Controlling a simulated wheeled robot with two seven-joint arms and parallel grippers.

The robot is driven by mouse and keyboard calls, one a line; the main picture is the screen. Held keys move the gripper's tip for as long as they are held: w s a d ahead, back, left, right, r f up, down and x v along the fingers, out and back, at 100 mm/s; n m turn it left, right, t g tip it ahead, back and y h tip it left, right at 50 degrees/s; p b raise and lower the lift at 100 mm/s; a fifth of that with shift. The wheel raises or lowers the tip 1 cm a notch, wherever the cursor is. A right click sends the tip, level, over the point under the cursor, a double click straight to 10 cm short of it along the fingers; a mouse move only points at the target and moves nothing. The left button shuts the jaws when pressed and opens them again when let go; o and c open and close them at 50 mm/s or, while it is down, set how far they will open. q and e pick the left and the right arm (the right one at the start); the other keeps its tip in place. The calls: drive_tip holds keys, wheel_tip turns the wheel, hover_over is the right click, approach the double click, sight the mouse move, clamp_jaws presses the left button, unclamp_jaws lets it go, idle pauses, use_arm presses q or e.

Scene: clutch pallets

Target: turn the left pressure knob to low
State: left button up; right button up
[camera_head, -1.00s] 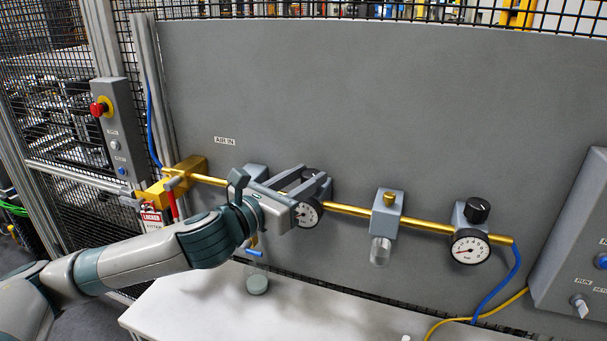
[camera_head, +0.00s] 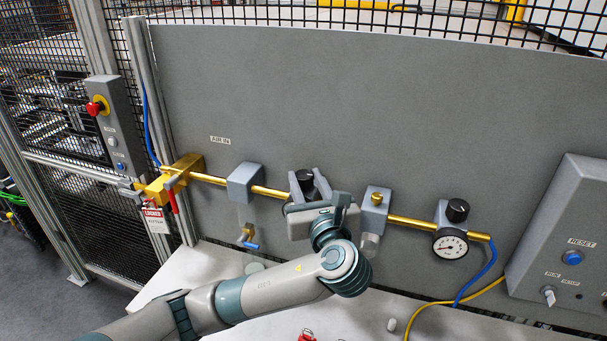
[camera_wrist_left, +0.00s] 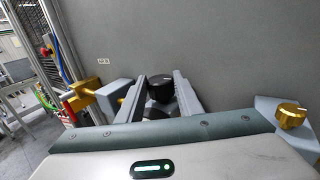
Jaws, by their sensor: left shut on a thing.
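The left pressure knob (camera_head: 304,176) is black and sits on top of the left regulator on the brass pipe. My left gripper (camera_head: 307,184) reaches it from below and in front, with a finger on each side, and is shut on it. The wrist view also shows the black knob (camera_wrist_left: 159,84) between the two grey fingers (camera_wrist_left: 163,92). The left gauge is hidden behind my gripper, and I cannot read the knob's setting. My right gripper is not in view.
A second black knob (camera_head: 457,209) with a white gauge (camera_head: 450,244) is to the right. A grey block with a brass knob (camera_head: 376,198) stands close to the right of my gripper. A grey block (camera_head: 245,183) is to the left. A white table (camera_head: 350,318) lies below.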

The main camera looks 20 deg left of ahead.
use_arm(q)
drive_tip(key=shift+w+d+n+g+y, duration=0.15)
drive_tip(key=shift+n+g+y, duration=1)
drive_tip(key=shift+y, duration=0.15)
drive_tip(key=shift+w+d+n+g+y, duration=0.15)
drive_tip(key=shift+n+g+y, duration=0.95)
drive_tip(key=shift+y, duration=0.2)
drive_tip(key=o, duration=1)
drive_tip(key=shift+o, duration=0.2)
drive_tip(key=shift+w+a, duration=0.1)
drive_tip(key=shift+f, duration=0.1)
